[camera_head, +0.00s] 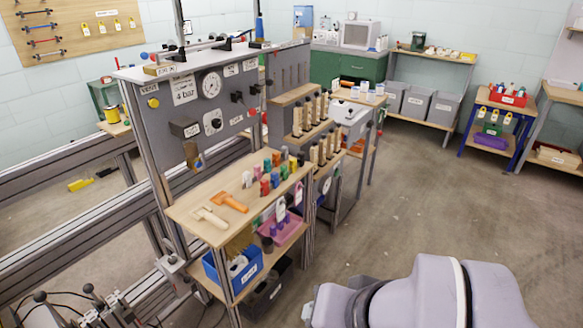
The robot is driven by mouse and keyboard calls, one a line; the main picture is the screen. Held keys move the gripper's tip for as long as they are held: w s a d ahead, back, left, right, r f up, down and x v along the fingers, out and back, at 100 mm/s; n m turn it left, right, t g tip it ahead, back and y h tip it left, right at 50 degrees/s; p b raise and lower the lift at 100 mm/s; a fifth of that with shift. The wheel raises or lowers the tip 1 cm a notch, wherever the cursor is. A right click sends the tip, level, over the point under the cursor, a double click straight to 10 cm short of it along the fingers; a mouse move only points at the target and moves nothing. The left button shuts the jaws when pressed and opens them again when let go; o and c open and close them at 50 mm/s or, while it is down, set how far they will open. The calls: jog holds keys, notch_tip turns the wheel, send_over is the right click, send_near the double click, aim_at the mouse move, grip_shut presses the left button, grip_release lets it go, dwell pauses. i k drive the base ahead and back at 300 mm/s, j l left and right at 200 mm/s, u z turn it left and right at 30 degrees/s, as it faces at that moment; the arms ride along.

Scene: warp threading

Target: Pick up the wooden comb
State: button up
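A pale wooden tool (211,217) lies flat near the front left of a wooden shelf top (185,211). It looks like the wooden comb, but it is too small here for me to make out teeth. An orange-handled tool (229,202) lies just behind it to the right, close beside it. My gripper is not in view; only grey-purple links of my arm show at the bottom right, apart from the shelf.
Several coloured spools (265,186) stand behind the tools. A grey panel with a gauge (208,83) rises behind the shelf. A blue bin (232,272) sits below it. Metal rails (60,228) run at the left. The floor (400,215) to the right is clear.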

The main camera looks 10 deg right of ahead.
aim_at(205, 213)
jog(key=i+j+z, duration=0.35)
jog(key=j+z, duration=0.2)
jog(key=j, duration=0.2)
jog(key=i+j+z, duration=0.25)
jog(key=j, duration=0.2)
jog(key=j+z, duration=0.3)
jog(key=j, duration=0.15)
jog(key=j+z, duration=0.25)
jog(key=j, duration=0.2)
